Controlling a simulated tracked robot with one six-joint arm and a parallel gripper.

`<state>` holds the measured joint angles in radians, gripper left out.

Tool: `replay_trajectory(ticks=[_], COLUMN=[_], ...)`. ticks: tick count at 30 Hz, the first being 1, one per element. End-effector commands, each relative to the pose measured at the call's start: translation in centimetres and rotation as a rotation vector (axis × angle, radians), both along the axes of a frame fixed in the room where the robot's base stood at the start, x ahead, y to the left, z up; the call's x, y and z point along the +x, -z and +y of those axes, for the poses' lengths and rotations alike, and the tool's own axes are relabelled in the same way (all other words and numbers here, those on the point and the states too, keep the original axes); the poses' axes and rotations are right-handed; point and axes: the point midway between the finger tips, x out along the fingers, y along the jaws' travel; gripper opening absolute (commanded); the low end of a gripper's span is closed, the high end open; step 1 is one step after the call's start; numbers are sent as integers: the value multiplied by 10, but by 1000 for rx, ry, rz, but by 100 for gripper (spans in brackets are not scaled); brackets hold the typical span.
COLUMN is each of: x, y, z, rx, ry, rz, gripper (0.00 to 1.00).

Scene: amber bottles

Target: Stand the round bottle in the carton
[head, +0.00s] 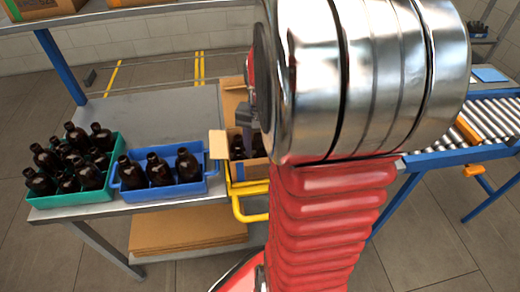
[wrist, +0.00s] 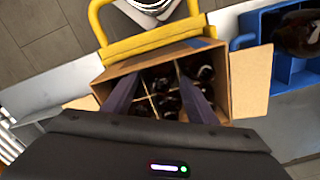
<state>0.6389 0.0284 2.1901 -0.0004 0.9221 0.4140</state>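The open cardboard carton (wrist: 240,78) has thin dividers, and several dark bottles (wrist: 165,100) stand in its cells. In the head view the carton (head: 233,97) is at the table's right end, partly hidden by my arm. My gripper (wrist: 158,76) is over the carton, its two fingers apart on either side of the cells, with dividers and bottles visible between them. I see nothing held. In the head view the gripper (head: 246,118) is small and partly hidden. I cannot tell which bottle is the round one.
A blue crate (head: 167,191) with three dark bottles stands left of the carton. A green crate (head: 72,206) with several bottles is farther left. A yellow handle (wrist: 150,45) borders the carton. The back of the table (head: 165,115) is clear. A roller conveyor (head: 470,115) is at right.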

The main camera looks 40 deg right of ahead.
Motion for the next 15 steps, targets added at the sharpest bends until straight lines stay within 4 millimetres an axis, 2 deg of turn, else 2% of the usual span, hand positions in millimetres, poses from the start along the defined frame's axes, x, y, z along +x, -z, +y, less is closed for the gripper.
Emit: replay_trajectory(ticks=[10,15], x=[0,0], y=[0,-12], z=[2,1], rx=[3,1], ry=[-1,-1], rz=[2,0], gripper=[63,63])
